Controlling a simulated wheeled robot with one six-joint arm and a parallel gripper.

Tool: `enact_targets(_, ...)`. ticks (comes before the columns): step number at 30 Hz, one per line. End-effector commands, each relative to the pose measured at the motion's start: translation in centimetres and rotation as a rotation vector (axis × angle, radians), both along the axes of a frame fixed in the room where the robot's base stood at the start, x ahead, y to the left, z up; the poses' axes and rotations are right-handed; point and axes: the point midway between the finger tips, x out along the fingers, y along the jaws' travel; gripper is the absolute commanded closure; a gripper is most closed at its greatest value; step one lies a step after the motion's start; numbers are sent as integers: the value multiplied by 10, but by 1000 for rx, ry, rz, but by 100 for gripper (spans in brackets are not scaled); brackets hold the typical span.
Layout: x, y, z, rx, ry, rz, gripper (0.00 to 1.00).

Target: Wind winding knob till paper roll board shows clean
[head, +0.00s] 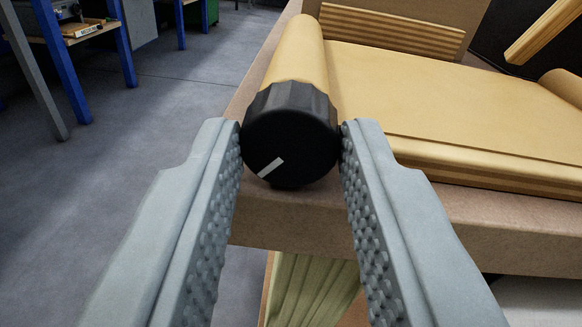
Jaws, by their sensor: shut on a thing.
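The winding knob (291,132) is a black, ridged round knob with a white pointer mark that points to the lower left. It sits on the near end of a tan paper roll (297,52). My gripper (291,142) is shut on the knob, with one textured finger touching its left side and one its right side. The paper roll board (452,97) to the right of the roll is covered with smooth tan paper. A second roll (562,86) shows in part at the right edge. No marks are visible on the paper.
The board lies on a brown bench top (420,205) whose front edge runs below the knob. Ribbed wooden panels (390,35) stand at the back. Grey floor (130,170) is open to the left. A blue-legged workbench (62,55) stands at the far left.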

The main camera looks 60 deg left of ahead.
Motion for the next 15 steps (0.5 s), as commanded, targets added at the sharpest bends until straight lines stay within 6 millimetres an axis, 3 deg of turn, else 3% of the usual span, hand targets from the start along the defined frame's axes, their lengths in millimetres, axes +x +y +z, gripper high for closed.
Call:
enact_targets(7, 0, 0, 0, 0, -1, 0, 94)
enact_targets(8, 0, 0, 0, 0, 0, 0, 67)
enact_targets(10, 0, 0, 0, 0, 0, 0, 54)
enact_targets(11, 0, 0, 0, 0, 0, 0, 50)
enact_targets(15, 0, 0, 0, 0, 0, 0, 50)
